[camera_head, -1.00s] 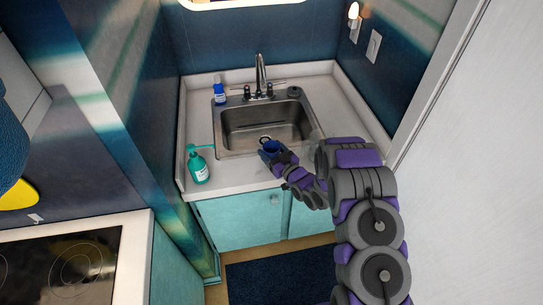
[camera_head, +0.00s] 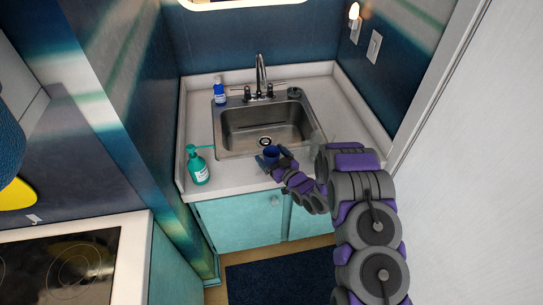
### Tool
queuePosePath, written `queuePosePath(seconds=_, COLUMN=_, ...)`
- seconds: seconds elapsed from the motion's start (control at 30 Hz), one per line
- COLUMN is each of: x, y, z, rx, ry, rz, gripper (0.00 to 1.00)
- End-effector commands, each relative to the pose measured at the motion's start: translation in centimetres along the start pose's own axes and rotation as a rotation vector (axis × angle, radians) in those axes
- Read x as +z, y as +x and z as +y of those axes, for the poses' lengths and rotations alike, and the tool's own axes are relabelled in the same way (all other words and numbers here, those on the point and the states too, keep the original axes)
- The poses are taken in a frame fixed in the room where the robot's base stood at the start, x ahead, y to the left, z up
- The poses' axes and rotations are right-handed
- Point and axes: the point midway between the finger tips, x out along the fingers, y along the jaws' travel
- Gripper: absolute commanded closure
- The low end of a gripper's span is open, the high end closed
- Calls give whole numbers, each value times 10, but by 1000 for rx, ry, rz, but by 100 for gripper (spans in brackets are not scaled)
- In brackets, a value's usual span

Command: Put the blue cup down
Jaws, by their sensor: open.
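The cup looks upright. Its base is partly hidden by my gripper, so I cannot tell for sure that it rests on the counter (camera_head: 233,178). The steel sink (camera_head: 237,136) lies just behind the cup.
A green pump bottle (camera_head: 198,168) stands on the counter to the left. A blue bottle (camera_head: 219,93) stands behind the sink, near the faucet (camera_head: 261,75). The right wall stands close to my arm. The counter between the green bottle and the cup is clear.

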Motion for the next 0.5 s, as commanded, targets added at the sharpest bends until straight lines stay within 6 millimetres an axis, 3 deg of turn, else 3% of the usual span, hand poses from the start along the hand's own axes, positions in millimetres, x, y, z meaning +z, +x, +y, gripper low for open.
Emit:
queuePosePath(seconds=0.17, x=-2, y=-12, z=2, rx=2, ry=1, rz=-1, gripper=4)
queuePosePath(seconds=0.5, x=-2, y=-80, z=2, rx=3, ry=3, rz=-3, gripper=4)
